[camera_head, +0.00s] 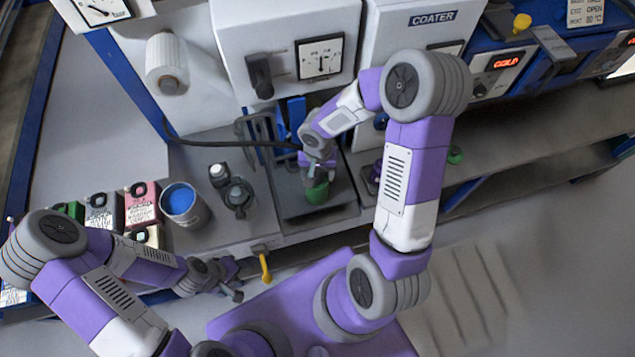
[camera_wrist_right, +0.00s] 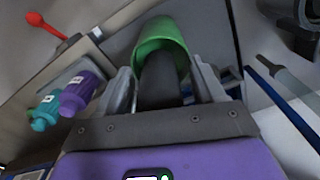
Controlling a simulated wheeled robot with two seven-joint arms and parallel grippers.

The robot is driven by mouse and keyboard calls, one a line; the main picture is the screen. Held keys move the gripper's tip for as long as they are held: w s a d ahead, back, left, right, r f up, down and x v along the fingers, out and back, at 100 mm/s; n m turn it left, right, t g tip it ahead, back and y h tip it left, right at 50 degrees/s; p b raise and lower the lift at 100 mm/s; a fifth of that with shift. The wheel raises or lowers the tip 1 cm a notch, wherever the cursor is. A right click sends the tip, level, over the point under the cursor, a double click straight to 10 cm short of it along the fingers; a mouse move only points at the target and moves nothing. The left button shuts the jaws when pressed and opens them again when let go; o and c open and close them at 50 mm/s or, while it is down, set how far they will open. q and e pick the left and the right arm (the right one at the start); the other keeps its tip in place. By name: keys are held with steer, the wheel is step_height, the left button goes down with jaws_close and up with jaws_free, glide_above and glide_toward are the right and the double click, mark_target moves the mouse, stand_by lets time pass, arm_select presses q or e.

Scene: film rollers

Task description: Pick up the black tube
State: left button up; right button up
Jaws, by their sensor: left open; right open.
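In the right wrist view a black tube (camera_wrist_right: 160,82) stands between the two fingers of my right gripper (camera_wrist_right: 163,88), with a green cup-like end (camera_wrist_right: 160,38) beyond it. The fingers are open on either side of the tube; I cannot tell whether they touch it. In the head view my right gripper (camera_head: 317,165) points down over the green part (camera_head: 317,192) at the machine's tray, and hides most of the black tube. My left gripper (camera_head: 228,280) is open and empty near the front edge of the bench, at lower left.
Purple (camera_wrist_right: 77,97) and teal (camera_wrist_right: 45,112) bottles show left in the wrist view. On the bench stand a blue-topped can (camera_head: 184,203), several small boxes (camera_head: 142,203) and a dark bottle (camera_head: 239,195). The coater cabinet (camera_head: 415,35) rises behind. A yellow-handled lever (camera_head: 264,262) sits at the front edge.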

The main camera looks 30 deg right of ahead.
steer(key=c, duration=1.1)
steer(key=shift+c, duration=0.2)
steer(key=shift+r, duration=0.1)
step_height(320, 180, up, 33)
steer(key=p, duration=0.9)
